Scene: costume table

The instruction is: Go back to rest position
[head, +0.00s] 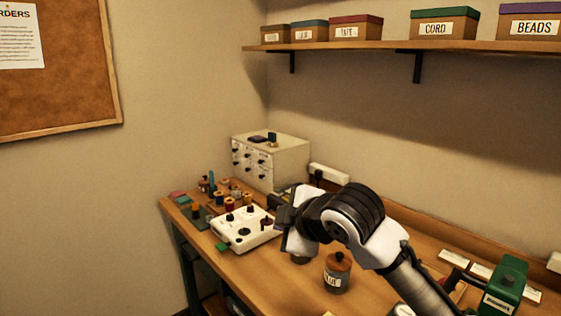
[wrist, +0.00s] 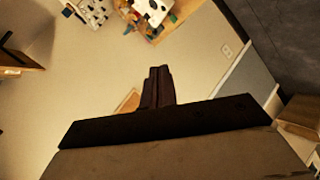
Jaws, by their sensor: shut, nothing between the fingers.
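My gripper (wrist: 158,74) shows in the wrist view with its two dark fingers together and nothing between them. In the head view my white and black arm reaches in from the lower right over the wooden table (head: 190,222). Its wrist end is above the table, near the white box with dark knobs (head: 240,230). The fingertips are hard to make out there. The wrist view is turned, with the table's things small at its top and bare wall around the fingers.
A brown labelled jar (head: 337,272) stands close below my arm. A small drawer cabinet (head: 272,160) and several spools stand at the back left. A green container (head: 506,285) is at the right. A wall shelf (head: 400,46) holds several labelled boxes above.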

